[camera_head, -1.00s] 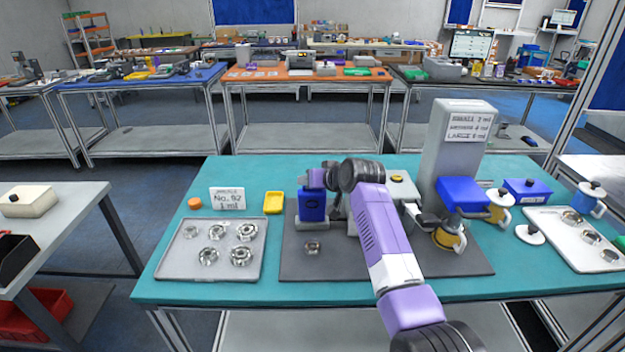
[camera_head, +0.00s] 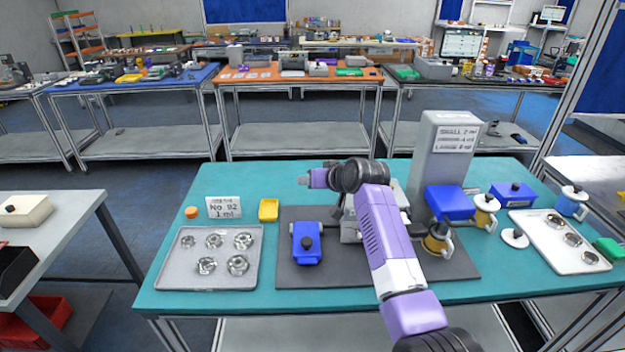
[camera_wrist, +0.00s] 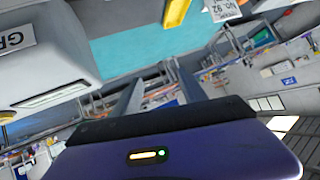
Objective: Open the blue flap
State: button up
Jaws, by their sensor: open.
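The blue flap (camera_head: 307,252) lies down on the dark grey mat, left of the machine in the head view. A black knob (camera_head: 307,243) sits on its top. Whatever is under it is hidden. My gripper (camera_head: 304,180) is raised above the back of the mat, behind and apart from the flap, pointing left. In the wrist view its two fingers (camera_wrist: 158,95) stand apart with nothing between them. The flap does not show in the wrist view.
A tray (camera_head: 172,264) with several metal rings lies left of the mat (camera_head: 350,278). The tall grey machine (camera_head: 440,165), mugs and a white tray (camera_head: 545,243) are to the right.

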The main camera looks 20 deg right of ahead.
jog(key=r, duration=0.1)
jog(key=s+r+p, duration=0.1)
jog(key=d+r, duration=0.1)
jog(key=shift+s+r, duration=0.15)
dwell(0.6)
jog(key=b+v, duration=0.1)
jog(key=v, duration=0.6)
jog(key=shift+s, duration=0.35)
jog(key=shift+r, duration=0.15)
